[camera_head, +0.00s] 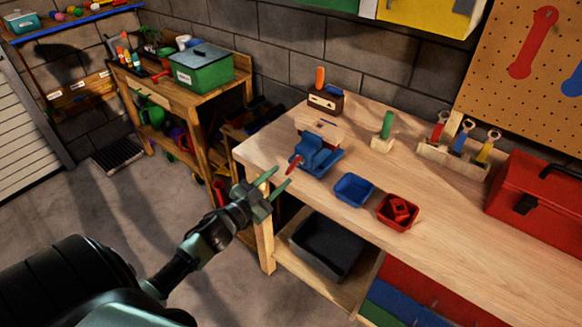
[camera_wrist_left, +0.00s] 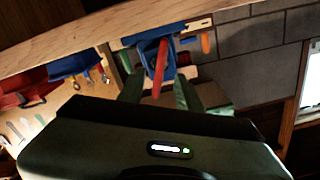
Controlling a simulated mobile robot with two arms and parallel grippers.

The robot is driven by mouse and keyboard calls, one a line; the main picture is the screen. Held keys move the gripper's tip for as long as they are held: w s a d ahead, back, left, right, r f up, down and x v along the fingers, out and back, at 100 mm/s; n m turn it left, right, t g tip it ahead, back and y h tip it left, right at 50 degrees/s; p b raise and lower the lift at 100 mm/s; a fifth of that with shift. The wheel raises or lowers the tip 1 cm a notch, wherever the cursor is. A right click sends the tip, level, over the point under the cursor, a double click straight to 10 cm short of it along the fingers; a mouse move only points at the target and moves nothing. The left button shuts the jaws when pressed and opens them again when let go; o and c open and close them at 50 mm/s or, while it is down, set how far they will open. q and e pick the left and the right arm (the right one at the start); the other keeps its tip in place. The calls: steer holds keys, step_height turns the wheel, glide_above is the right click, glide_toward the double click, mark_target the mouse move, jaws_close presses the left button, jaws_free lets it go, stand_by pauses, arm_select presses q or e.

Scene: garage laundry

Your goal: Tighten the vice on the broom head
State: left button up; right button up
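The blue vice (camera_head: 318,157) is at the near left edge of the workbench, with its red handle (camera_head: 293,164) pointing toward my gripper. A pale wooden block (camera_head: 318,127), apparently the broom head, is at the vice's far side; whether the jaws touch it is unclear. My left gripper (camera_head: 281,178) is open and empty, its green fingers just short of the handle. In the left wrist view the picture is upside down, and the red handle (camera_wrist_left: 160,68) appears between the two fingers (camera_wrist_left: 160,92), with the blue vice (camera_wrist_left: 148,42) behind. My right gripper is not in view.
A blue bin (camera_head: 354,190) and a red bin (camera_head: 398,212) sit right of the vice. Behind are a block with an orange-handled tool (camera_head: 325,101) and a green-handled tool (camera_head: 386,125). A red toolbox (camera_head: 540,205) stands far right. The front bench top is clear.

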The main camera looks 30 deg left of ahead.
mark_target(290, 168)
arm_select(q)
steer(key=w, duration=0.4)
steer(key=w+p, duration=0.1)
steer(key=w, duration=0.1)
steer(key=shift+w+d, duration=0.25)
jaws_close()
